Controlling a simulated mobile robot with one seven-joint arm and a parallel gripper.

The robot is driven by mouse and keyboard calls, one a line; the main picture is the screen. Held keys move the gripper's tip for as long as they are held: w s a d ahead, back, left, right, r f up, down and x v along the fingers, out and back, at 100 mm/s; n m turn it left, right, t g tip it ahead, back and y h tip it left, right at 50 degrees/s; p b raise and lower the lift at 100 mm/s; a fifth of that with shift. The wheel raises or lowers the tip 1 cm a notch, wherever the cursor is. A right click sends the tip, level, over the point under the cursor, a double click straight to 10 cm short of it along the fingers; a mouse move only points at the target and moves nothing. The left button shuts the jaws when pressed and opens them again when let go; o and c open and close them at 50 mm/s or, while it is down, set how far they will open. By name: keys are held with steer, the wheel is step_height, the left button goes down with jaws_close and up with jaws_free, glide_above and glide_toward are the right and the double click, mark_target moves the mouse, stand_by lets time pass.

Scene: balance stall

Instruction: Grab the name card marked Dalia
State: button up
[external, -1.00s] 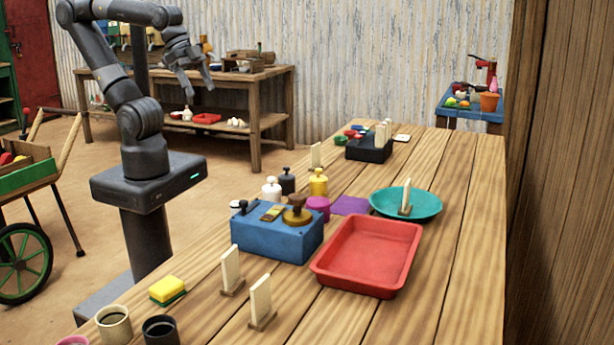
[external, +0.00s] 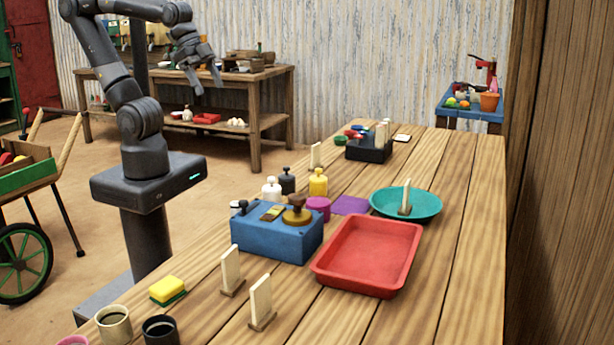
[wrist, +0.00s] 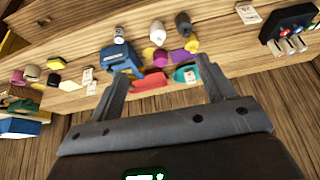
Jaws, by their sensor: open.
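Several pale name cards stand in wooden feet. In the external view, two are at the near end of the table, a left one (external: 231,268) and a right one (external: 261,299). One (external: 407,194) stands in the teal dish (external: 428,204), one (external: 316,154) is farther back, and others (external: 382,134) are in the black box (external: 367,151). The wrist view shows small cards, one beside the blue box (wrist: 119,34). No writing is legible, so I cannot tell which is Dalia. My gripper (external: 208,84) is open and empty, high left of the table; its fingers (wrist: 161,72) frame the wrist view.
A blue box (external: 275,236) and red tray (external: 372,256) occupy the table's middle. Bottles (external: 318,183), a sponge (external: 167,290) and cups (external: 114,323) stand along its left side. The right side of the tabletop is mostly clear.

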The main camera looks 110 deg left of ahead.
steer(key=w+a+g, duration=0.2)
steer(key=w+a, duration=0.4)
steer(key=w, duration=0.3)
steer(key=m+g, duration=0.1)
steer(key=g, duration=0.2)
glide_above(318, 144)
step_height(318, 144, down, 19)
steer(key=f, duration=0.4)
steer(key=shift+w+d+f, duration=0.15)
steer(key=shift+d+f, duration=0.1)
steer(key=f, duration=0.5)
steer(key=shift+s+f, duration=0.3)
steer(key=shift+s, duration=0.1)
steer(key=c, duration=1.1)
steer(key=shift+o, duration=0.2)
steer(key=shift+r, duration=0.15)
